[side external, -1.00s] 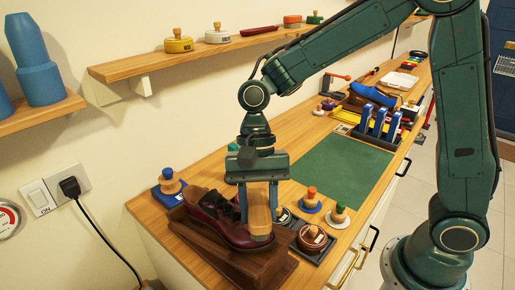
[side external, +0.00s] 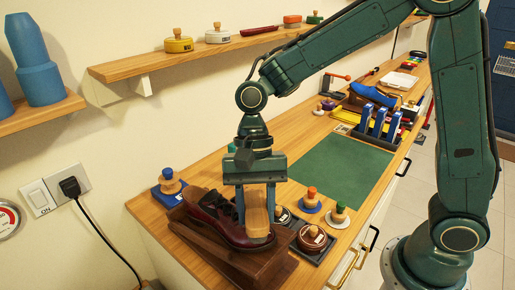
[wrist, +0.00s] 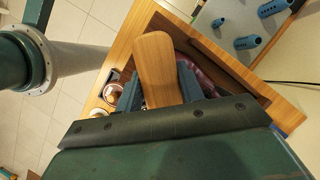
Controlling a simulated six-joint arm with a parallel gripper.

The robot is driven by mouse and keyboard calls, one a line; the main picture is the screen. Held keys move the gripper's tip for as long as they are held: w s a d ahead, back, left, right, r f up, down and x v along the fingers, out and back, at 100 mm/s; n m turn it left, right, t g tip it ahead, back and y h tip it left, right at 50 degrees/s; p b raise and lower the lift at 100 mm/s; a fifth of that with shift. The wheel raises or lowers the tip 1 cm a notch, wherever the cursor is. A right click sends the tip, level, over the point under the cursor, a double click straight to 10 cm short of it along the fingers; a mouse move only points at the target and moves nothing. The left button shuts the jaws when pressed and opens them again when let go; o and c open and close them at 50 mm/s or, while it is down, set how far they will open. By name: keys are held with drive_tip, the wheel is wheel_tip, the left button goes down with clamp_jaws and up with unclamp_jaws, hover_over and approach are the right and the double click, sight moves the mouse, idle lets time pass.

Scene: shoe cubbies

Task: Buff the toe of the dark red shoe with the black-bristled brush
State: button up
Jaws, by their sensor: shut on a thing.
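The dark red shoe (side external: 216,212) sits on a brown wooden stand (side external: 258,264) at the near end of the bench, its toe toward the lower right. My gripper (side external: 256,226) is shut on a brush with a wooden handle (side external: 257,208). The brush is at the front of the shoe, over the toe; its bristles are hidden or too small to make out, so I cannot tell their colour or whether they touch. In the wrist view the wooden handle (wrist: 157,65) stands between the fingers, and part of the dark red shoe (wrist: 202,80) shows behind it.
Brown and black tins (side external: 312,238) sit in a dark tray right of the shoe. Knobbed daubers (side external: 311,200) stand nearby, and a blue one (side external: 170,184) is left. A green mat (side external: 342,167) lies clear behind. Blue upright holders (side external: 378,122) and a blue shoe stand farther back.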

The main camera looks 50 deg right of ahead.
drive_tip(key=shift+d, duration=0.8)
drive_tip(key=shift+a, duration=1.45)
drive_tip(key=shift+a+f, duration=0.25)
drive_tip(key=shift+a, duration=1.05)
drive_tip(key=d, duration=0.3)
drive_tip(key=shift+d+r, duration=0.15)
drive_tip(key=shift+r, duration=0.1)
drive_tip(key=shift+d, duration=1.15)
drive_tip(key=shift+d+r, duration=0.1)
drive_tip(key=shift+r, duration=3.75)
